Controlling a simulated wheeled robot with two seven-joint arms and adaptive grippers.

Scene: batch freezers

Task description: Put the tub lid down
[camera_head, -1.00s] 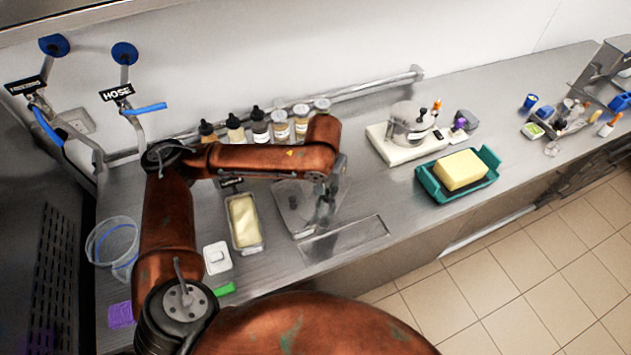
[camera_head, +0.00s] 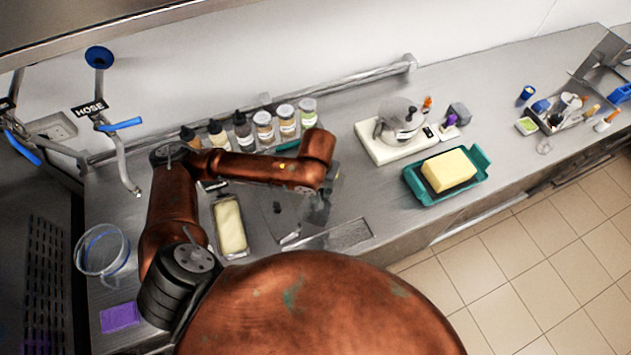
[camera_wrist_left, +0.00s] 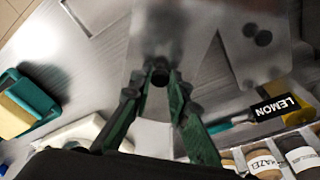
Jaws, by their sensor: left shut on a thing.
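My left gripper (camera_head: 318,212) hangs over the steel counter, right of a metal tub of pale ice cream (camera_head: 229,225). In the left wrist view its green fingers (camera_wrist_left: 160,76) are shut on a small dark knob. A grey, partly see-through tub lid (camera_wrist_left: 150,30) shows beyond the fingertips, apparently joined to that knob. In the head view the gripper and arm hide most of the lid. I cannot tell whether the lid touches the counter. My right gripper is not in view.
Several bottles and jars (camera_head: 264,128) line the back wall. A teal tray with a yellow block (camera_head: 448,170) and a white board with a metal pot (camera_head: 402,122) stand to the right. A clear jug (camera_head: 102,252) and a purple pad (camera_head: 120,317) are at left.

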